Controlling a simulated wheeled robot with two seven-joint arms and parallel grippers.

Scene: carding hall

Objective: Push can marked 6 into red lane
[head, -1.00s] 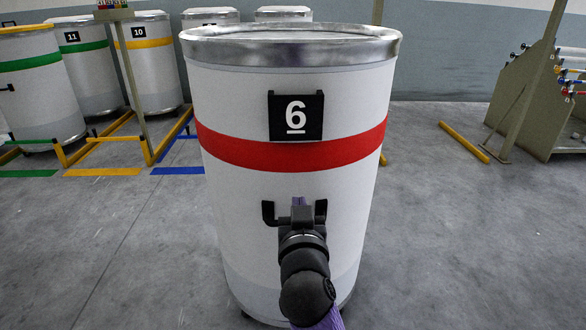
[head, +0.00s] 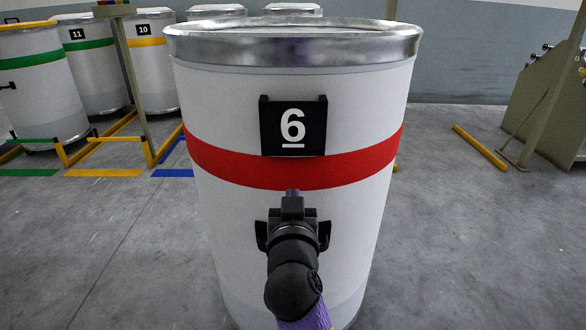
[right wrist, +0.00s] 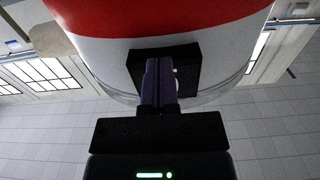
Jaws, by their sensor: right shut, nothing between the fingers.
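The can marked 6 (head: 345,105) stands upright close in front of me. It is white with a metal rim, a red band and a black number plate; it also shows in the right wrist view (right wrist: 110,55). My right gripper (head: 292,194) is shut and empty, in front of the can's black handle (head: 324,235), between its two ends. No red lane marking shows. My left gripper is not in view.
At the back left stand cans marked 11 (head: 88,75) and 10 (head: 152,65), with yellow rails (head: 150,152) and green, yellow and blue floor strips. A yellow floor bar (head: 480,147) and a rack (head: 548,105) stand right. Grey floor is clear on both sides.

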